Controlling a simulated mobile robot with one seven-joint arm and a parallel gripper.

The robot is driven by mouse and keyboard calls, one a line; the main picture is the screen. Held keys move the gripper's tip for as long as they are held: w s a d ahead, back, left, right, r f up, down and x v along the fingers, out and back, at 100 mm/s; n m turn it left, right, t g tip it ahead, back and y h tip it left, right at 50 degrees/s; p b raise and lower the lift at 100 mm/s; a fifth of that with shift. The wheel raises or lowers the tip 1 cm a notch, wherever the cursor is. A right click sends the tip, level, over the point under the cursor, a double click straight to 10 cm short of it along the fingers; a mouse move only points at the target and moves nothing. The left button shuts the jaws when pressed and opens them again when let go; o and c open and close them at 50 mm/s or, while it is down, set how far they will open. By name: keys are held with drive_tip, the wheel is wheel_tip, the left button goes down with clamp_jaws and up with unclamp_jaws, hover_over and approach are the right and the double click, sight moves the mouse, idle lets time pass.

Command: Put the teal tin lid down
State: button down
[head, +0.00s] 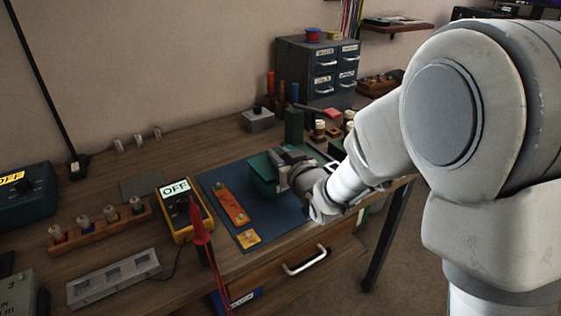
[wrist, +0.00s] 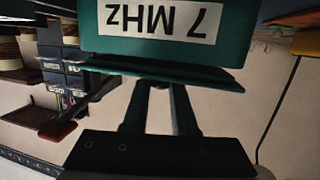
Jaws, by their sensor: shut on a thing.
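The teal tin (wrist: 92,35) carries a white "7 MHz" label, upside down in the wrist view. The teal lid (wrist: 165,68) is a thin slab along the tin's top side, at the tips of my gripper (wrist: 160,84). My gripper is shut on the lid. I cannot tell whether the lid rests on the tin or is slightly clear of it. In the head view my gripper (head: 287,158) is beside the tin (head: 263,186) on the blue mat (head: 285,218), partly hiding the lid.
An orange strip (head: 231,203) and a small yellow plate (head: 248,238) lie on the mat's left part. A yellow meter marked OFF (head: 175,190) stands left of the mat. A green block (head: 294,125) and small jars stand behind my gripper. A drawer cabinet (head: 318,72) is at the back.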

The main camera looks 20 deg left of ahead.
drive_tip(key=shift+f, duration=0.4)
drive_tip(key=shift+f, duration=0.15)
drive_tip(key=c, duration=0.7)
unclamp_jaws()
drive_tip(key=shift+p, duration=0.3)
